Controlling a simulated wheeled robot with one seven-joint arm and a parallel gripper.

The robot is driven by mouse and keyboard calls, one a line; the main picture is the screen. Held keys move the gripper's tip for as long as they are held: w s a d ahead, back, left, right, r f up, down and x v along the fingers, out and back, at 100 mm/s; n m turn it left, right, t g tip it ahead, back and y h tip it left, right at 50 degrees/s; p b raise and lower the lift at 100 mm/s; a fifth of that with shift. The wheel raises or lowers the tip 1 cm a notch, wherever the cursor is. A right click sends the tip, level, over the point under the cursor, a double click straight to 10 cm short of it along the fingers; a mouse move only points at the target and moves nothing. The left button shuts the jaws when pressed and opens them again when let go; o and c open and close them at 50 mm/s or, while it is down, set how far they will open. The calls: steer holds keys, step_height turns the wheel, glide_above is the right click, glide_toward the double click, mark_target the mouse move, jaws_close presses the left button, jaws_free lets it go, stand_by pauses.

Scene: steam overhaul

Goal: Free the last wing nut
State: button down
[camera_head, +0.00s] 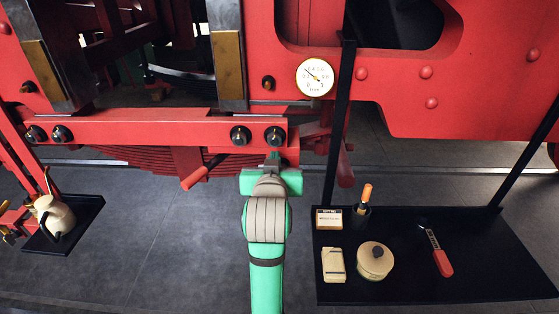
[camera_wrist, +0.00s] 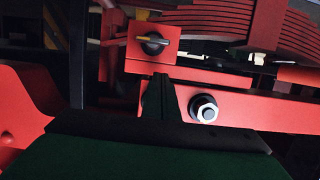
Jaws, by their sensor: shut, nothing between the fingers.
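In the wrist view a dark round wing nut (camera_wrist: 153,43) with a brass-coloured wing lying sideways sits on a red block, above my fingertips. A hex nut with a pale stud (camera_wrist: 204,109) sits on the red bar right of the fingers. In the head view my gripper (camera_head: 273,158) is just below a black round fastener (camera_head: 275,136) at the right end of the red bar (camera_head: 165,131). A similar fastener (camera_head: 240,135) sits left of it. My gripper also shows in the wrist view (camera_wrist: 163,82), its fingers together and empty. The fingers hide part of the bar.
A black tray (camera_head: 400,290) at right holds a screwdriver in a cup, a round tin (camera_head: 374,261), a pale block and a red-handled tool (camera_head: 441,260). A small tray (camera_head: 75,238) with an oil can (camera_head: 54,217) is at left. A red handle (camera_head: 195,178) hangs near my gripper.

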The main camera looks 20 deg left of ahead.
steer(key=f, duration=0.4)
steer(key=shift+s+d, duration=0.2)
steer(key=shift+d, duration=0.05)
steer(key=shift+a, duration=0.2)
steer(key=shift+a+f+n+h, duration=0.1)
steer(key=shift+f+n+h, duration=0.15)
steer(key=shift+n, duration=0.4)
steer(key=shift+a+f+n+h, duration=0.1)
steer(key=shift+n+h, duration=0.15)
steer(key=shift+n, duration=0.4)
